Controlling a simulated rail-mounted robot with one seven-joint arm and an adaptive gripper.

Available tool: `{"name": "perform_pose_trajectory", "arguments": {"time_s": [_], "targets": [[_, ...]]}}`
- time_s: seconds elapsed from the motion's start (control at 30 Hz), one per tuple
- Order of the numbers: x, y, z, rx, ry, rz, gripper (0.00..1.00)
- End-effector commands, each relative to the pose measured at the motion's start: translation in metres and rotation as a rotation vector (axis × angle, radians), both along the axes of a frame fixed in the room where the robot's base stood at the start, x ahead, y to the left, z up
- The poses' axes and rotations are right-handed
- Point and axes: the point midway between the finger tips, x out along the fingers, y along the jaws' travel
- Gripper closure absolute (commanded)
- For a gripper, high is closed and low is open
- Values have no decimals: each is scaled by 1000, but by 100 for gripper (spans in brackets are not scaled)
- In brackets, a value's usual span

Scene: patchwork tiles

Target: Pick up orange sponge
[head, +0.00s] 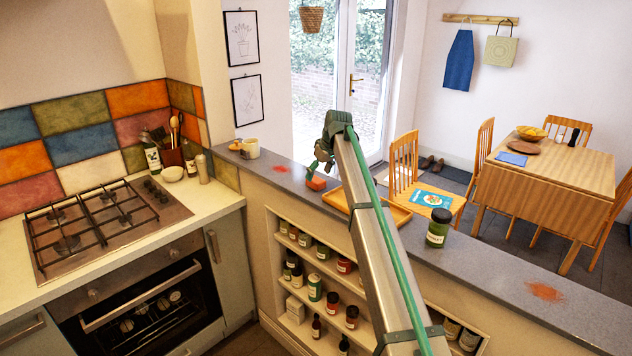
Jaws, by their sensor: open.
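My arm covers the area to the right of the gripper.
The wooden tray (400,216) sits on the ledge, partly hidden by my arm. A green jar (438,229) stands further right. Red stains mark the ledge (480,265). Shelves with jars are below.

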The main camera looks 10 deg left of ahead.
Motion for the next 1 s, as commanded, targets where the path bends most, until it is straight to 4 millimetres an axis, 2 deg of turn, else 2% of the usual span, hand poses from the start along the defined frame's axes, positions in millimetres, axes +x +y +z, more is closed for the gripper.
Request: {"name": "perform_pose_trajectory", "arguments": {"time_s": [0.23,0.47,0.5,0.7,0.8,1.0], "targets": [[9,9,-26,-1,2,0,23],[10,10,-31,0,0,1,23],[10,10,-31,0,0,1,25],[10,10,-31,0,0,1,58],[10,10,-31,0,0,1,71],[10,10,-31,0,0,1,71]]}}
